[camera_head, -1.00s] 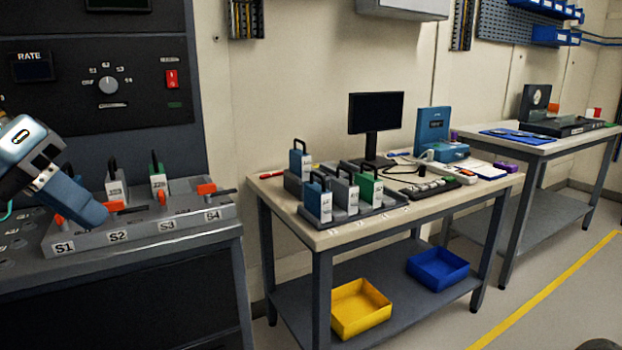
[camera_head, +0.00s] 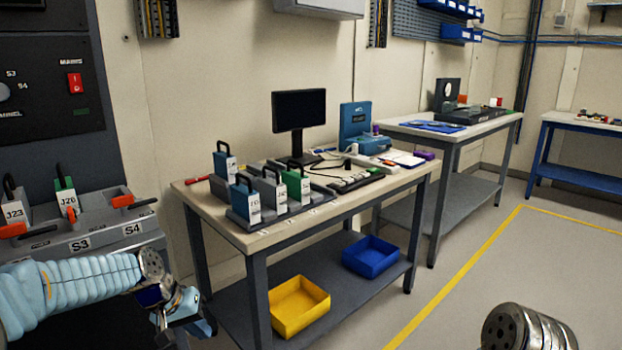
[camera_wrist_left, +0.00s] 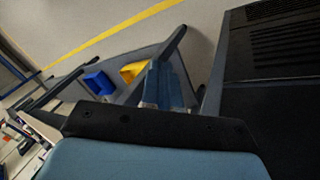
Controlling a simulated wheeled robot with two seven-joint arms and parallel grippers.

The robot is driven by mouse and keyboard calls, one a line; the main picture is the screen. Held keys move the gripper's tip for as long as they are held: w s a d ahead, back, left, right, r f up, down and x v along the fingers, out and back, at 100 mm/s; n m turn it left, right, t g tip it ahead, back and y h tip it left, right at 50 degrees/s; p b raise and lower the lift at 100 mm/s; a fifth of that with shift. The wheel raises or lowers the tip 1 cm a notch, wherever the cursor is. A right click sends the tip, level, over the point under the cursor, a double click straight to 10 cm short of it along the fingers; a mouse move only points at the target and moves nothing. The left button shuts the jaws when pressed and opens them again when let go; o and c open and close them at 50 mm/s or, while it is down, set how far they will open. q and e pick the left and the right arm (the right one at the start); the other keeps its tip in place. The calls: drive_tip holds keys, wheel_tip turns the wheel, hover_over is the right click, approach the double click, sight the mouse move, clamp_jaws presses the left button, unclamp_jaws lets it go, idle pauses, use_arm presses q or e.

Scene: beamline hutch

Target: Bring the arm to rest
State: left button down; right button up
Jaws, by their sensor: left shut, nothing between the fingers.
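My left arm (camera_head: 80,290) comes in from the left, low in the head view, in front of the slotted rack (camera_head: 100,235). My right gripper is not in view.
The bench (camera_head: 330,218) carries several handled modules (camera_head: 268,190), a monitor (camera_head: 299,112) and a blue case (camera_head: 358,125). Yellow (camera_head: 300,306) and blue (camera_head: 370,257) bins sit on its lower shelf. Two modules (camera_head: 66,202) stand in the rack.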

use_arm(q)
drive_tip(key=s+d+f+g, duration=0.1)
drive_tip(key=s+d+f, duration=0.15)
drive_tip(key=f, duration=0.55)
drive_tip(key=s+d+f, duration=0.1)
drive_tip(key=d+f, duration=0.2)
drive_tip(key=f, duration=0.4)
drive_tip(key=s+d+f, duration=0.4)
drive_tip(key=s+f, duration=0.4)
drive_tip(key=s, duration=0.1)
drive_tip(key=s+d+f+g, duration=0.1)
drive_tip(key=s+d+f, duration=0.3)
drive_tip(key=s+f, duration=0.5)
drive_tip(key=shift+s+d+f, duration=0.15)
drive_tip(key=shift+s, duration=0.25)
